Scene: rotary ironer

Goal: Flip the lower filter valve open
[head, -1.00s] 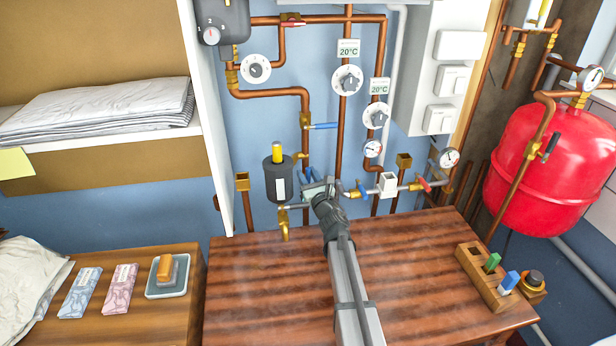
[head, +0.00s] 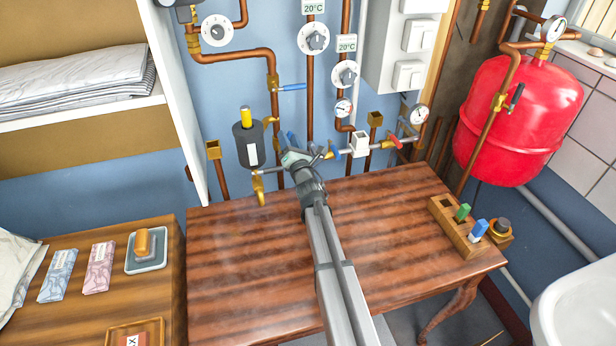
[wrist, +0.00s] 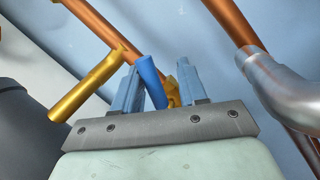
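The dark filter canister (head: 248,147) with a yellow top hangs on the blue wall in the head view. My gripper (head: 287,138) is just right of it, at the copper pipe. In the wrist view a blue lever (wrist: 152,80) stands between the two blue-grey fingers of my gripper (wrist: 157,72). It is close to the left finger, with a gap to the right finger, so the gripper looks open. Brass (wrist: 172,96) shows behind the lever. In the head view my gripper largely hides this lever. Above, another blue lever (head: 292,87) points right, across its vertical pipe.
A brass stub (wrist: 88,88) is left of the fingers in the wrist view; a grey elbow (wrist: 278,88) is to the right. A red-handled valve (head: 397,143) and a gauge (head: 419,114) are to the right in the head view. The wooden table (head: 240,250) below is mostly clear.

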